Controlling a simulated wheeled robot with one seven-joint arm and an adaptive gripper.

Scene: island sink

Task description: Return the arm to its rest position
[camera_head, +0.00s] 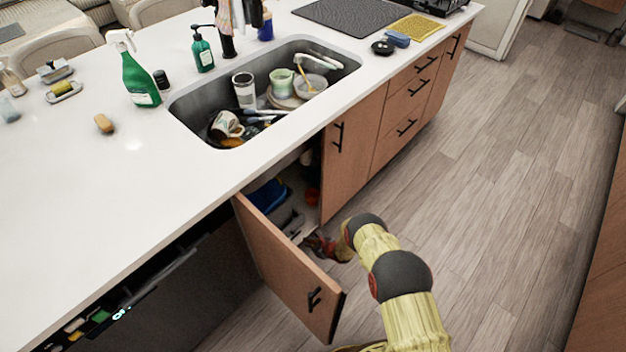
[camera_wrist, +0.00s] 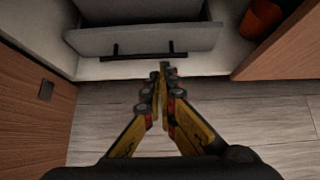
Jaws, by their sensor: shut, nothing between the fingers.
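My arm, yellow with dark joints, reaches down from the lower right of the head view toward the open cabinet under the sink. My gripper (camera_head: 326,246) is low in front of the cabinet opening, just right of the open cabinet door (camera_head: 290,270). In the wrist view, my gripper (camera_wrist: 164,72) has its fingers together and nothing between them. The fingertips point at a light drawer front (camera_wrist: 145,40) with a dark bar handle (camera_wrist: 143,56) inside the cabinet. I cannot tell whether they touch it.
The sink (camera_head: 190,105) above holds dishes. A green spray bottle (camera_head: 140,80) stands on the white counter (camera_head: 80,190). Inside the cabinet are a blue thing (camera_head: 267,194) and an orange thing (camera_wrist: 262,18). The wooden floor (camera_head: 500,150) to the right is clear.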

